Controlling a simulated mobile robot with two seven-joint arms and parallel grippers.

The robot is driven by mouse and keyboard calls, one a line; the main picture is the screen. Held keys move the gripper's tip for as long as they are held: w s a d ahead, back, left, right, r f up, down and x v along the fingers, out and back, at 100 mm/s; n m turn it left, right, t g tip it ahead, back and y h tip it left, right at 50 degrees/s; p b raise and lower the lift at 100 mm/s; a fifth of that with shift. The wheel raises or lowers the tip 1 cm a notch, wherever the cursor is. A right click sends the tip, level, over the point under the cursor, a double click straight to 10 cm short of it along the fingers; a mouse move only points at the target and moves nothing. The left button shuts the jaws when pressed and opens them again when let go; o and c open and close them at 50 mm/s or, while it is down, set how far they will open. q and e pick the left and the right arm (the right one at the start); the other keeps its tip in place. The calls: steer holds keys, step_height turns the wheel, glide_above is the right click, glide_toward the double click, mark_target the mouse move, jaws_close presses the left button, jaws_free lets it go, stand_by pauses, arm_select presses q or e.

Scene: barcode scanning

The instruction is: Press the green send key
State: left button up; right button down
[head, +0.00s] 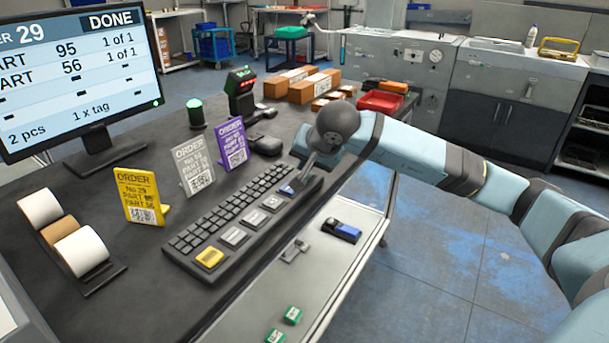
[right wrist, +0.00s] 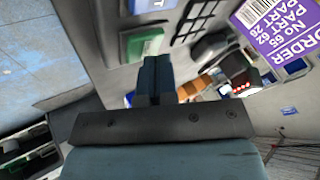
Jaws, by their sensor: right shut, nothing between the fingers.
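The keyboard (head: 225,220) lies on the dark bench top, with a yellow key at its near end and several grey keys along its front row. A blue key (head: 292,187) sits near its far end. The green key (right wrist: 143,42) shows in the right wrist view, just beyond my fingertips; in the head view my gripper seems to hide it. My right gripper (head: 306,168) is shut and empty, pointing down at the far end of the keyboard. It also shows in the right wrist view (right wrist: 155,62). I cannot tell whether it touches the key. My left gripper is not in view.
The monitor (head: 80,80) reads DONE. Yellow, white and purple order cards (head: 231,145) stand behind the keyboard. A scanner (head: 240,92), cardboard boxes (head: 315,86) and a red tray (head: 381,101) are at the back. A lower shelf (head: 325,262) holds small items.

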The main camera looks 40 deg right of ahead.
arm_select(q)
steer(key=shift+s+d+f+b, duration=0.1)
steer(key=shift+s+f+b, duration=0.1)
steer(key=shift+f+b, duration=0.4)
arm_select(e)
steer(key=shift+s+f, duration=0.15)
steer(key=shift+f, duration=0.3)
arm_select(q)
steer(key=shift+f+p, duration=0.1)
steer(key=shift+p, duration=0.2)
arm_select(e)
steer(key=shift+r, duration=0.15)
steer(key=shift+w+r+p, duration=0.35)
steer(key=shift+r+p, duration=0.05)
steer(key=shift+r, duration=0.2)
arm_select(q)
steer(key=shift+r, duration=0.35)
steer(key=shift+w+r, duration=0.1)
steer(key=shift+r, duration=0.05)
arm_select(e)
steer(key=shift+r, duration=0.15)
steer(key=shift+r+p, duration=1.6)
steer(key=shift+r, duration=0.9)
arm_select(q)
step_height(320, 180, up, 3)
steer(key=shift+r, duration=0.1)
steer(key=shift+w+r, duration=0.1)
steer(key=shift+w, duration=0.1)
